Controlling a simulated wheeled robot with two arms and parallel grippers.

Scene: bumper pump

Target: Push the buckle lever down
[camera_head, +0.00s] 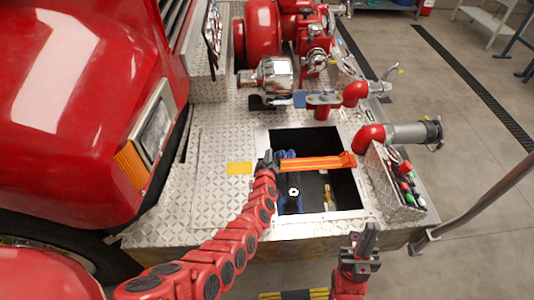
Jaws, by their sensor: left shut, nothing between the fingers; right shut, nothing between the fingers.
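An orange bar (318,163), which looks like the buckle lever, lies across a square opening in the metal deck. Its right end meets the far right side of the opening. My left gripper (267,158) is shut with nothing in it, at the bar's left end; I cannot tell whether it touches. It hides part of that end. My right gripper (366,234) is shut and empty, in front of the deck's near edge, apart from the bar.
The dark opening (338,205) holds blue and brass-coloured parts. A control box (401,180) with coloured buttons and a red elbow pipe (371,137) stand to its right. Chrome pump parts (275,75) stand behind. The red truck body (75,95) is at left. A grey rail (490,205) slants at right.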

